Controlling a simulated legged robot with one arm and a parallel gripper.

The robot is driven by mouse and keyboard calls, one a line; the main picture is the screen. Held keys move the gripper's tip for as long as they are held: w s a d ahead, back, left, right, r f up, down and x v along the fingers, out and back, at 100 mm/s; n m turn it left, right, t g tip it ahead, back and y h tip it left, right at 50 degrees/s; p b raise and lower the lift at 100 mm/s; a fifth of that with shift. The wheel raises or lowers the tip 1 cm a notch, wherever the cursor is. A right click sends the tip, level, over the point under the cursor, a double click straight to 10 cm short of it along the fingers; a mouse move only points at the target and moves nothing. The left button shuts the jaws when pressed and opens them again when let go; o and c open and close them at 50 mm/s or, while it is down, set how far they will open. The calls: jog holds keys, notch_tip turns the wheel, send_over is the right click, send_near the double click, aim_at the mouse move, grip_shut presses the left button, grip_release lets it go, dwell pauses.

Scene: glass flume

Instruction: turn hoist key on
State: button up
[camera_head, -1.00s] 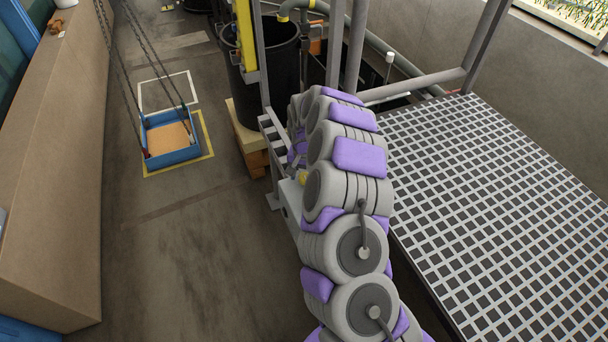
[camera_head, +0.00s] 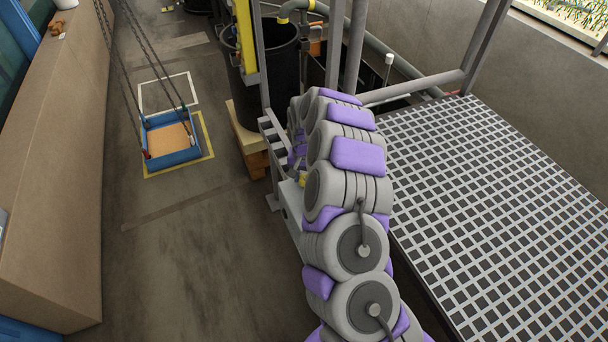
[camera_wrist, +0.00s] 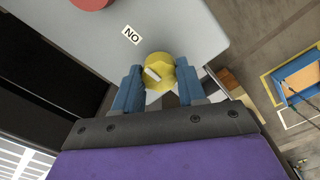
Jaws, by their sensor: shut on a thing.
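The hoist key is a round yellow knob (camera_wrist: 160,66) with a pale bar across its face. It sits on a grey control panel (camera_wrist: 188,25) in the wrist view. My gripper (camera_wrist: 158,82) has its blue fingers on either side of the knob and is shut on it. A white label (camera_wrist: 131,36) beside the knob appears to read "NO" in this tilted view, which may be "ON" upside down. The pale bar lies slanted, one end toward the upper left. In the head view a small yellow patch (camera_head: 303,180) shows beside my arm, which hides most of the panel.
A red round part (camera_wrist: 92,3) is on the panel. In the head view, a blue tray (camera_head: 172,158) hangs on chains over a yellow floor outline. A black barrel (camera_head: 272,75) stands behind the panel. A grating platform (camera_head: 500,190) lies right of my arm. Floor at left is open.

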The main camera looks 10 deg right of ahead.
aim_at(303, 177)
jog(key=o, duration=1)
jog(key=shift+o, duration=0.2)
jog(key=shift+r, duration=0.1)
notch_tip(303, 177, up, 17)
jog(key=p, duration=0.2)
jog(key=shift+p, duration=0.3)
jog(key=shift+w+a, duration=0.1)
